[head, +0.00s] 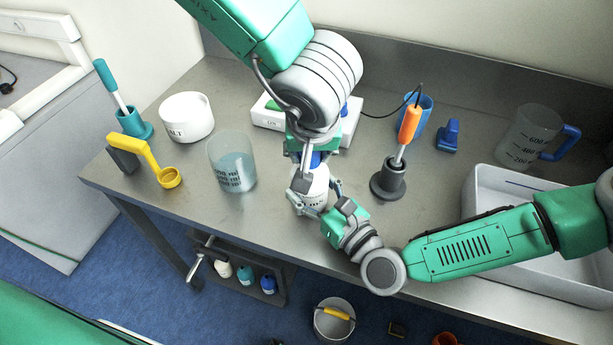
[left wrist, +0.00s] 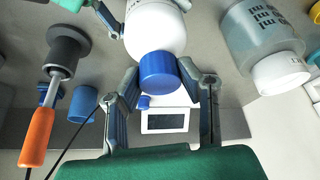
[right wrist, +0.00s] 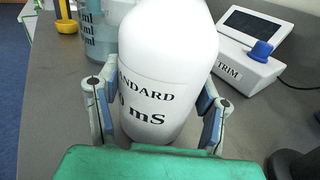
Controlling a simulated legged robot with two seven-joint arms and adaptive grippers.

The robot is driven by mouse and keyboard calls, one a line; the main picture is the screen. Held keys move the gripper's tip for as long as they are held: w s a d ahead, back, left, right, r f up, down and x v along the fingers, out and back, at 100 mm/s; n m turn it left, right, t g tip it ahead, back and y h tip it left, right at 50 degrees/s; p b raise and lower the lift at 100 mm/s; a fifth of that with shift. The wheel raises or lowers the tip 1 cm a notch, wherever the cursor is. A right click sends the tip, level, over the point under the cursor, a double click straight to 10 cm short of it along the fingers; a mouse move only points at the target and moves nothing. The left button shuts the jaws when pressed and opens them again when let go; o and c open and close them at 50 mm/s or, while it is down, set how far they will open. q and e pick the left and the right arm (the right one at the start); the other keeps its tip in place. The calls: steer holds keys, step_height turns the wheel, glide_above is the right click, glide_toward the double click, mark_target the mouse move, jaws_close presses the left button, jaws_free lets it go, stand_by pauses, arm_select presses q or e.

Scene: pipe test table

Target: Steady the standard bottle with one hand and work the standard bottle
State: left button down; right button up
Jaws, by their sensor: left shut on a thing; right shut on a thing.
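The standard bottle (head: 316,188) is white with dark lettering and stands upright near the table's front edge. My right gripper (head: 322,203) is shut around its body. In the right wrist view the fingers lie on both sides of the labelled bottle (right wrist: 158,85). My left gripper (head: 308,168) comes down from above and is shut on the bottle's blue cap (left wrist: 158,72). In the left wrist view the cap sits at the bottle's neck between the fingers. The left arm hides much of the bottle's top in the head view.
A meter box (left wrist: 166,121) stands behind the bottle. A clear beaker (head: 232,163) stands to the left, with a yellow scoop (head: 169,177) beyond it. A grey holder (head: 388,181) with an orange-handled tool and a white tray (head: 484,182) stand to the right.

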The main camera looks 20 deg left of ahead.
arm_select(q)
steer(key=m+h, duration=0.1)
steer(key=m, duration=0.2)
steer(key=shift+s+a+f, duration=0.1)
steer(key=shift+a, duration=0.1)
arm_select(e)
steer(key=shift+w+d, duration=0.15)
steer(key=shift+w, duration=0.15)
arm_select(q)
steer(key=shift+a+m+h, duration=0.1)
steer(key=shift+m+h, duration=0.2)
steer(key=shift+m, duration=0.5)
steer(key=shift+m+h, duration=0.3)
steer(key=shift+m, duration=0.2)
arm_select(e)
steer(key=shift+d, duration=0.1)
arm_select(q)
steer(key=shift+s+m+h, duration=0.1)
steer(key=shift+m+h, duration=0.4)
steer(key=shift+m, duration=0.9)
arm_select(e)
steer(key=shift+w, duration=0.1)
arm_select(q)
steer(key=c, duration=1)
jaws_free()
steer(key=shift+c, duration=0.2)
arm_select(e)
steer(key=shift+s, duration=0.2)
